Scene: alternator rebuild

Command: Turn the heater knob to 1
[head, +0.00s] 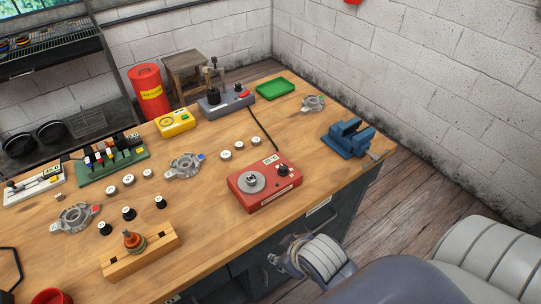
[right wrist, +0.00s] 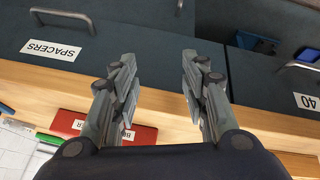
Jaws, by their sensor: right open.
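The heater (head: 264,196) is a red box near the front edge of the wooden bench. It has a round metal plate on top, a small display and a dark knob (head: 283,170) toward its right side. The knob's exact setting is too small to read. My right gripper (head: 283,244) is below and in front of the heater, off the bench edge and apart from the knob. In the right wrist view my right gripper (right wrist: 157,62) is open and empty, facing the drawer fronts. Part of the red heater (right wrist: 80,124) shows behind a finger there. My left gripper is out of view.
Drawers under the bench include one labelled SPACERS (right wrist: 52,50). A blue vise (head: 347,139) is right of the heater. White-topped caps (head: 239,146) and a metal housing (head: 184,166) lie behind and left. A wooden block (head: 140,254) is at front left. Bench around the heater is mostly clear.

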